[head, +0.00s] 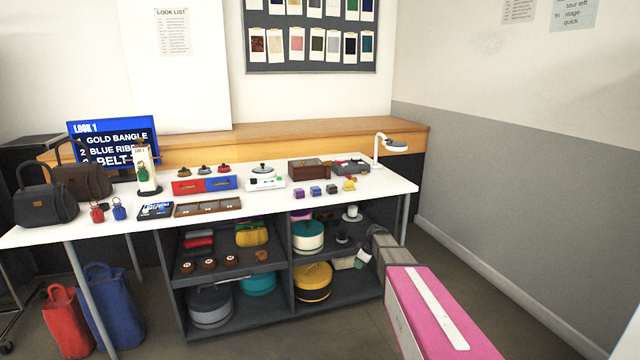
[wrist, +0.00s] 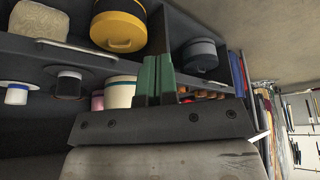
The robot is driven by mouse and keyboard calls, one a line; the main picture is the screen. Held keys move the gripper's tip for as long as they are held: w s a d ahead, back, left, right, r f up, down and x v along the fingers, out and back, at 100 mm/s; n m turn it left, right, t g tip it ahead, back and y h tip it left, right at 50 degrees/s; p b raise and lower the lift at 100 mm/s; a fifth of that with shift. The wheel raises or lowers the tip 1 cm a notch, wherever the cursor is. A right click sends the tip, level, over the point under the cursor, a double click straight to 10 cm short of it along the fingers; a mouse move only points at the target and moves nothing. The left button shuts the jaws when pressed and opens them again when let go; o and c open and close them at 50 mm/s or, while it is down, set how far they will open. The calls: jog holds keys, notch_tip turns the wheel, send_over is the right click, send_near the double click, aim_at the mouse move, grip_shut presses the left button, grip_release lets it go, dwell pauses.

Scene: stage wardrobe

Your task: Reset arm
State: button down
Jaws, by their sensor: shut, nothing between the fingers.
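My gripper (head: 363,258) is low at the right end of the shelf unit below the white table (head: 330,205). My pink and grey arm reaches to it from the lower right. In the wrist view my gripper (wrist: 157,80) shows two dark green fingers closed together with nothing between them. The wrist picture is turned over, with shelf boards and round boxes behind the fingers. I cannot tell exactly how far the fingertips are from the shelf edge.
Handbags (head: 45,205), small drawers and a lamp (head: 390,145) stand on the table. The floor at right is clear up to the grey wall.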

jog(key=s+d+r+m+g+h, duration=0.1)
jog(key=s+m, duration=0.5)
jog(key=s, duration=0.9)
jog(key=s+r+m+g+h, duration=0.1)
jog(key=s+r+m+h, duration=0.2)
jog(key=s+m, duration=0.4)
jog(key=s, duration=0.9)
jog(key=shift+d+r, duration=0.25)
jog(key=shift+d, duration=0.1)
